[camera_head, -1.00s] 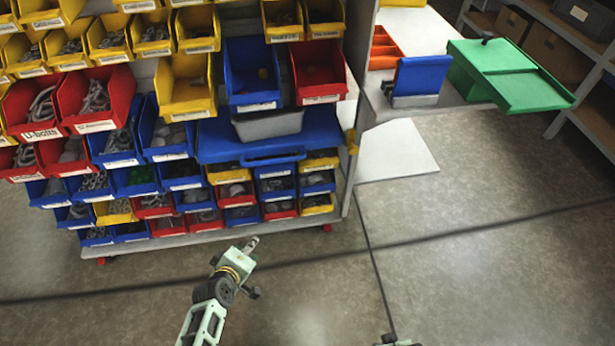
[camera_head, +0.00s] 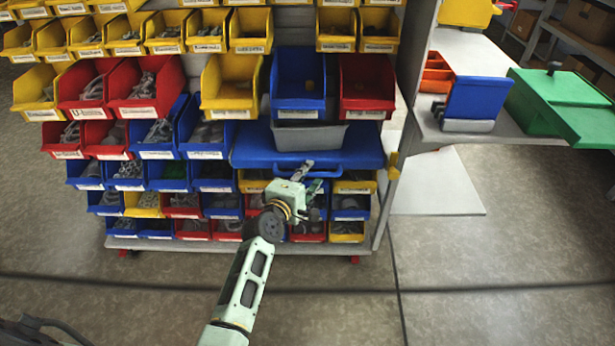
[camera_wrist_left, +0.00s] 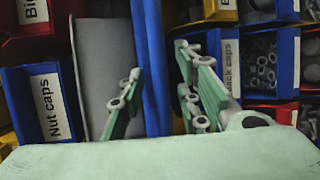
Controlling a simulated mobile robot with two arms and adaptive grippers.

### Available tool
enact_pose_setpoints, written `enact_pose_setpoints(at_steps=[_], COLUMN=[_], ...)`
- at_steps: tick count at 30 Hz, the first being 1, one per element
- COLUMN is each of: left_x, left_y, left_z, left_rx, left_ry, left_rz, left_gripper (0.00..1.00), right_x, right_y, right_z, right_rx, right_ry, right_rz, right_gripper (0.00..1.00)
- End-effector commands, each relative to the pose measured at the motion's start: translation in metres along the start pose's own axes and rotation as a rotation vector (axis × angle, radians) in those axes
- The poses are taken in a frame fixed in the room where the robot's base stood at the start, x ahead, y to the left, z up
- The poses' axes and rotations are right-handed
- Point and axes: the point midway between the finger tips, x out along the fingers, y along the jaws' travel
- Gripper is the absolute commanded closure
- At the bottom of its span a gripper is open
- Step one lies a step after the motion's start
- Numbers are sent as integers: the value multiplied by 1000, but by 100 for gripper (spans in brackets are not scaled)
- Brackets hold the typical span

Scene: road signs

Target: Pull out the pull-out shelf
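The pull-out shelf (camera_head: 365,150) is a blue slab in the middle of the bin rack, with a handle (camera_head: 283,166) along its front edge. My left gripper (camera_head: 307,178) is open at the front of the shelf, by the handle. In the left wrist view the blue shelf edge (camera_wrist_left: 157,70) runs upright in the picture between the two spread green fingers (camera_wrist_left: 162,95). I cannot tell whether the fingers touch it. The gripper and wrist hide part of the handle. My right gripper is not in view.
A grey tray (camera_head: 312,137) sits on the shelf. Labelled bins, such as a red one (camera_head: 366,85), surround it above and below. A side table with a blue holder (camera_head: 478,98) and a green box (camera_head: 560,105) stands at right. The floor (camera_head: 450,270) in front is clear.

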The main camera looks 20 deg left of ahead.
Motion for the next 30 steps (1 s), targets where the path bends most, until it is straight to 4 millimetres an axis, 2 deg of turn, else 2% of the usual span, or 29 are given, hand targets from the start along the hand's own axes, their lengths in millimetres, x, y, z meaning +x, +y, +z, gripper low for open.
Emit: enact_pose_setpoints(at_steps=[10,20,30], left_x=[4,4,4], left_y=[0,0,0], left_z=[0,0,0], left_rx=[2,2,0], left_ry=[0,0,0], left_rz=[0,-1,-1], left_gripper=[70,99,100], right_x=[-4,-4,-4], right_y=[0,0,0], right_z=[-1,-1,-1], right_rx=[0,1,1], right_ry=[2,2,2], right_rz=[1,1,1], right_gripper=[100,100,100])
